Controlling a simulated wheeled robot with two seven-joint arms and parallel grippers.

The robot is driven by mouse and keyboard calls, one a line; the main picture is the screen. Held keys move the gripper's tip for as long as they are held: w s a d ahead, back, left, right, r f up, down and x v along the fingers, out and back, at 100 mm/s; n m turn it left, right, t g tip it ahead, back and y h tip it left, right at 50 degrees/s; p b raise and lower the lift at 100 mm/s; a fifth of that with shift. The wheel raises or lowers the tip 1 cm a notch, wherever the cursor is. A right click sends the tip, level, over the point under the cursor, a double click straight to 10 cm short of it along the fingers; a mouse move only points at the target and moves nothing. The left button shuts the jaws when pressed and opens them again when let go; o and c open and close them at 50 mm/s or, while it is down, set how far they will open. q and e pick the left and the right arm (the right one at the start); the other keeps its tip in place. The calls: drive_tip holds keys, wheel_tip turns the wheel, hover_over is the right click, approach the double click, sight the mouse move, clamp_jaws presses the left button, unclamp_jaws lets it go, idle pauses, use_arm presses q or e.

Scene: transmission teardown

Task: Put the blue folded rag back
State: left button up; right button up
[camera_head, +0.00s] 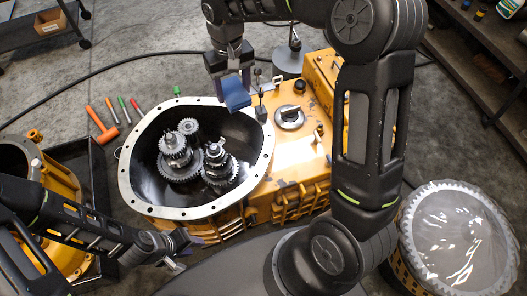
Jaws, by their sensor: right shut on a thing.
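The blue folded rag (235,93) hangs over the back right rim of the open transmission housing (128,172). My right gripper (233,82) is shut on the rag from above, with its arm reaching over from the right. The gears (176,150) stand in the housing, left of and below the rag in the picture. My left gripper (177,252) is low in front of the housing, apart from the rag. Its fingers are small and dark, so I cannot tell whether they are open.
Several hand tools (103,122) with coloured handles lie left of the housing. A yellow casing (60,185) stands at the left, by a dark tray (98,180). A large ring gear part (455,235) is at the right. Shelving (480,50) stands at upper right. Floor at upper left is mostly clear.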

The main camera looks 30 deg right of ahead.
drive_tip(key=s+f, duration=0.4)
drive_tip(key=f, duration=1.1)
